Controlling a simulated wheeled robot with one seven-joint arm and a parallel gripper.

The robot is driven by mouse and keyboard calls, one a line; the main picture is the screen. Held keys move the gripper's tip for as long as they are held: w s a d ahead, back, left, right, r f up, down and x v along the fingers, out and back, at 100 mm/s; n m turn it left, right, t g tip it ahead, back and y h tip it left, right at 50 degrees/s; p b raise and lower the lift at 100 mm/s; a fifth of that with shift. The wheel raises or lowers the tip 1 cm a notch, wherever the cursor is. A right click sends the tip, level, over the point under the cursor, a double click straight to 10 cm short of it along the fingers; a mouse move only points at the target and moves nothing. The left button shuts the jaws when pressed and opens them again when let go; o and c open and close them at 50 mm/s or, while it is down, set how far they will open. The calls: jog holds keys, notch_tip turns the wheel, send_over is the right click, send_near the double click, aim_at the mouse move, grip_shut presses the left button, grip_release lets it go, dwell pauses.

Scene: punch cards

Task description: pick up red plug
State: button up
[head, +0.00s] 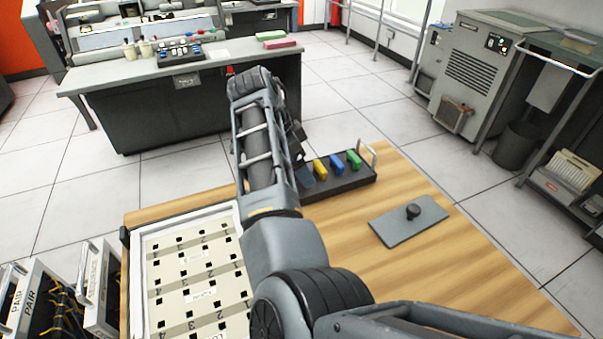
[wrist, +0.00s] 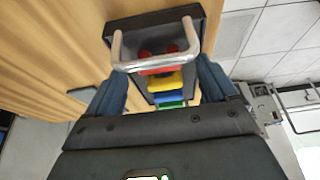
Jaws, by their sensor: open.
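The red plug (wrist: 158,72) shows in the wrist view as a red strip just beyond the metal handle, partly covered by it. It sits at the near end of a row of plugs, before the yellow plug (wrist: 165,82). In the head view my arm hides it. My gripper (wrist: 160,88) is open, with one blue-grey finger on each side of the plug row in the wrist view. I cannot tell how far the fingertips are above the plugs, and I see nothing held. In the head view the gripper is mostly hidden behind my arm.
The dark rack (head: 340,184) also holds yellow, blue (head: 337,165) and green (head: 354,160) plugs. A metal handle (wrist: 155,64) rises at the rack's end. A grey plate with a black knob (head: 413,211) lies right on the wooden table (head: 470,275). A punched panel (head: 190,265) lies left.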

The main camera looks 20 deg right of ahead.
jog(key=shift+d+f, duration=0.2)
jog(key=shift+f, duration=0.35)
jog(key=c, duration=1)
notch_tip(320, 180, up, 33)
jog(key=p, duration=0.6)
dwell(0.4)
